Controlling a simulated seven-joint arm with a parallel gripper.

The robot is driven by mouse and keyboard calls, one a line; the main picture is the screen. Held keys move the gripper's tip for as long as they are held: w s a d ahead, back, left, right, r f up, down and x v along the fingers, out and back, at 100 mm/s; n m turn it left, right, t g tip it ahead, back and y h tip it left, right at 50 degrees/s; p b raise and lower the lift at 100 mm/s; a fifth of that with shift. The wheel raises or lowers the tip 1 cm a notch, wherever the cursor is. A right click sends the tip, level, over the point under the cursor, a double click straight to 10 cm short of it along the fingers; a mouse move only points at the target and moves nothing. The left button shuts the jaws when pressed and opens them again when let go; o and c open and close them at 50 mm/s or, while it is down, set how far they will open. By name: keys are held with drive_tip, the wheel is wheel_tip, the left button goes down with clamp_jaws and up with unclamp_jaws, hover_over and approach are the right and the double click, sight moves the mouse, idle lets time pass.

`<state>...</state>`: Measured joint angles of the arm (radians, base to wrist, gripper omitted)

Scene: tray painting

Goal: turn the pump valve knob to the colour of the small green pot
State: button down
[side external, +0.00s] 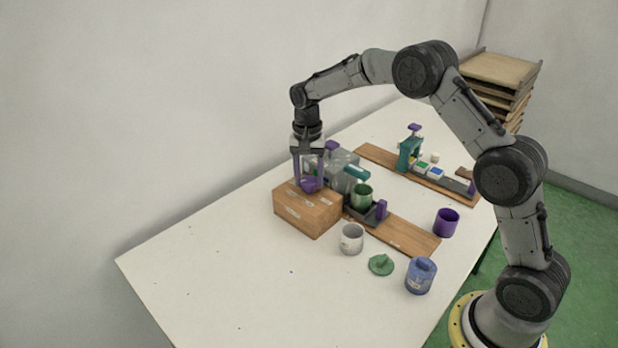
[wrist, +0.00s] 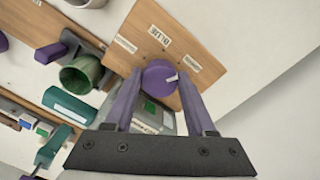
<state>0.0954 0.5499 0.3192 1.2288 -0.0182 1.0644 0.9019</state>
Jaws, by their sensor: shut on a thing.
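A purple valve knob (wrist: 158,78) sits on a wooden box (side external: 307,210) with several paper labels. In the wrist view one label (wrist: 160,36) reads BLUE; the others are too small to read. A white mark on the knob points toward a label (wrist: 188,66) on its right. My gripper (side external: 309,184) points down, its purple fingers on either side of the knob; it is shut on the knob, which also shows in the side view (side external: 309,185). The small green pot (side external: 362,199) stands on a dark holder beside the box, and shows in the wrist view (wrist: 76,76).
A grey machine with a teal nozzle (side external: 356,172) stands behind the box. A white pot (side external: 351,239), green lid (side external: 381,265), blue jar (side external: 420,276) and purple cup (side external: 446,223) stand to the right. A teal frame (side external: 408,155) is farther back. The table's left front is clear.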

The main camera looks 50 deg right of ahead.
sight(307, 180)
drive_tip(key=shift+w+r, duration=0.1)
drive_tip(key=shift+r, duration=0.05)
drive_tip(key=shift+c, duration=1.2)
unclamp_jaws()
wheel_tip(307, 180, up, 14)
drive_tip(key=shift+f, duration=0.2)
drive_tip(key=shift+w+a, duration=0.1)
drive_tip(key=shift+a, duration=0.05)
